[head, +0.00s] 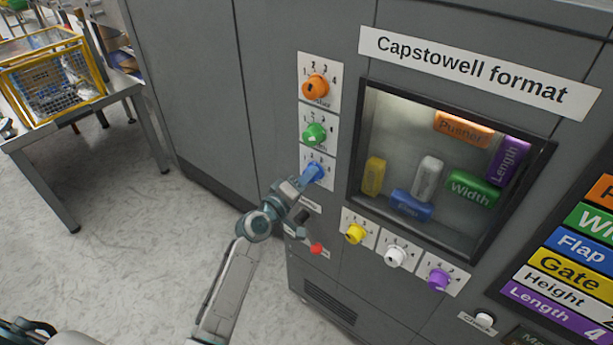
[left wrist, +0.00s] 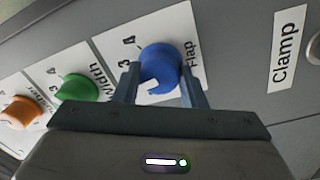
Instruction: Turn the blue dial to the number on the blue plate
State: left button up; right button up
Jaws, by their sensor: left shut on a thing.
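The blue dial (head: 315,172) sits on a white numbered card on the grey machine front, below the green dial. My left gripper (head: 303,182) is at it, shut on the blue dial. In the left wrist view the blue dial (left wrist: 160,66) is between the two fingers of my left gripper (left wrist: 162,84), and its card reads "Flap", with 3 and 4 showing. The dial's pointer is hard to make out. The blue plate (head: 580,247) reads "Flap" at the right edge of the head view; its number is cut off. My right gripper is not in view.
An orange dial (head: 315,87) and a green dial (head: 314,134) are above the blue one. Yellow (head: 355,233), white (head: 395,256) and purple (head: 439,278) dials are below the window. A red-knobbed lever (head: 316,249) is just below my gripper. A "Clamp" label (left wrist: 289,47) is beside the dial.

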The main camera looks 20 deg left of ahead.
pick_arm(q)
jog(key=shift+n+p, duration=0.3)
jog(key=shift+n, duration=0.8)
jog(key=o, duration=1)
jog(key=b+v, duration=0.2)
jog(key=v, duration=0.9)
jog(key=shift+d, duration=0.1)
